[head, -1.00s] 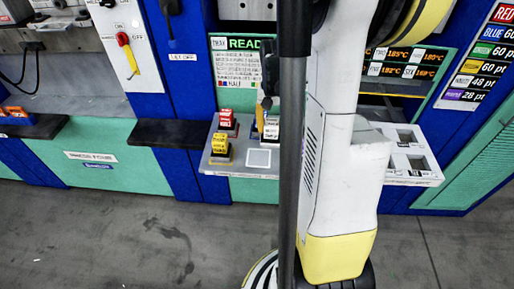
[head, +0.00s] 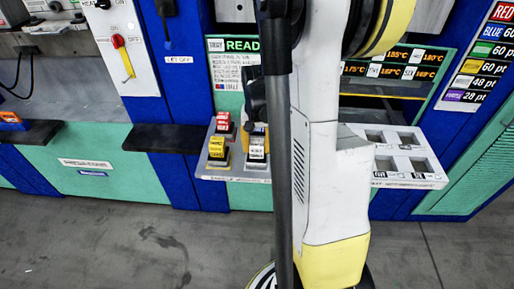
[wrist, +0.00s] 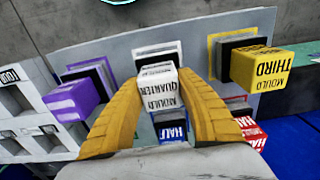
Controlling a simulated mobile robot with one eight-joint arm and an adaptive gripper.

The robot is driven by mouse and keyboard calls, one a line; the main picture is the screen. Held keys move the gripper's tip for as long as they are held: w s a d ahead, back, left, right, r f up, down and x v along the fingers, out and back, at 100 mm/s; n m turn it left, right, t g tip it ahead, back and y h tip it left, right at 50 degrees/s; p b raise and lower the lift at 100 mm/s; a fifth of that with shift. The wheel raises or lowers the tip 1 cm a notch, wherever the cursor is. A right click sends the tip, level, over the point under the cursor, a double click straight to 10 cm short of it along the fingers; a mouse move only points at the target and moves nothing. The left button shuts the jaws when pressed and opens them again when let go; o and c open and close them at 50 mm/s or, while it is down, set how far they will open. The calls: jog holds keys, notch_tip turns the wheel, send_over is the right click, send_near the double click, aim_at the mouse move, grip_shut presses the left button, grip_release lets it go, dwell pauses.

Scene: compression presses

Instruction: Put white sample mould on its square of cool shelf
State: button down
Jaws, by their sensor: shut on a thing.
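The white sample mould, marked "MOULD QUARTER" (wrist: 160,92), is between the yellow fingers of my gripper (wrist: 170,82), which is shut on it. In the head view the white mould (head: 257,150) is upright at the front of the cool shelf (head: 237,174), over where a pale square was bare. Its white-edged square (wrist: 158,48) shows just behind it in the wrist view. I cannot tell whether the mould touches the shelf or is slightly above it. My gripper in the head view is partly hidden behind my arm.
A yellow mould (wrist: 262,70), a purple mould (wrist: 78,98), a red mould (wrist: 250,130) and a blue mould (wrist: 171,130) stand around the white one. A white rack with square openings (head: 428,180) is at the right. A dark ledge (head: 165,138) juts out at the left.

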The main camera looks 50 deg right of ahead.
jog(key=c, duration=0.9)
grip_release()
jog(key=shift+f, duration=0.15)
notch_tip(320, 180, up, 12)
jog(key=p, duration=0.4)
jog(key=shift+r+p, duration=0.2)
jog(key=shift+p, duration=0.2)
jog(key=s+a+r+n+t, duration=0.1)
jog(key=a+r+n+t, duration=0.1)
jog(key=a, duration=0.6)
jog(key=s+a+r+n+t, duration=0.2)
jog(key=a+r+n, duration=0.1)
jog(key=a, duration=0.6)
jog(key=s+a+r+n+t, duration=0.2)
jog(key=a+n, duration=0.3)
jog(key=a, duration=0.3)
jog(key=shift+s+a+r+t, duration=0.25)
jog(key=shift+r+t, duration=0.15)
jog(key=shift+t, duration=0.2)
